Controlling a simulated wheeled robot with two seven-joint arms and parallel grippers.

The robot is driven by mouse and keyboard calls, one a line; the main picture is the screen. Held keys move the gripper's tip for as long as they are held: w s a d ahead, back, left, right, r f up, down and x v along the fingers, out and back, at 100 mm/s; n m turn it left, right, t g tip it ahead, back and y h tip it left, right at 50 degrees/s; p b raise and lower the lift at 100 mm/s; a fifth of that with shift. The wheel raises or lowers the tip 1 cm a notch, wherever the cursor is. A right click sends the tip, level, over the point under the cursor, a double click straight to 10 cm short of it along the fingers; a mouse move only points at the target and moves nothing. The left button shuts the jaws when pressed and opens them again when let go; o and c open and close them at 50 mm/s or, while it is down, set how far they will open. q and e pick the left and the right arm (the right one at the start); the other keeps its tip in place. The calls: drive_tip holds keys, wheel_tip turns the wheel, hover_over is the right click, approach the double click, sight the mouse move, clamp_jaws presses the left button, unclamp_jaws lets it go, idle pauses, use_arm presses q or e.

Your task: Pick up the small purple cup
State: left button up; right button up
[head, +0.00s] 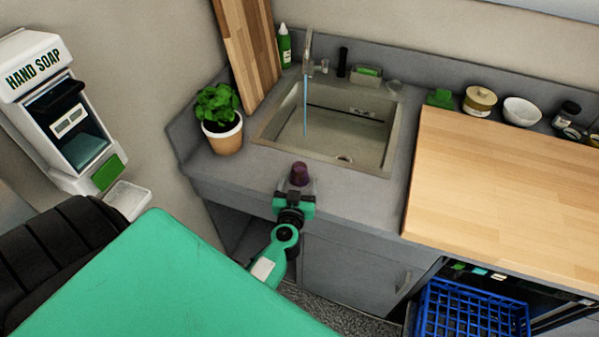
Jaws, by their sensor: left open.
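The small purple cup (299,173) stands on the grey counter at its front edge, just in front of the sink. My left gripper (297,186) reaches toward it from the near side, with its fingers at or around the cup's lower part. The gripper is open. Its body hides the bottom of the cup, and I cannot tell whether the fingers touch it. My right gripper is not in view.
The sink (345,135) with a running tap (308,55) lies behind the cup. A potted plant (222,120) stands to the left. A wooden worktop (500,180) is at right, with a blue crate (470,312) below it. A soap dispenser (62,110) hangs at left.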

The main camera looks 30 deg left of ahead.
sight(301, 167)
use_arm(q)
drive_tip(key=shift+x, duration=3.45)
drive_tip(key=shift+s+a+f, duration=0.15)
drive_tip(key=shift+a, duration=0.05)
drive_tip(key=shift+c, duration=0.2)
drive_tip(key=c, duration=1.2)
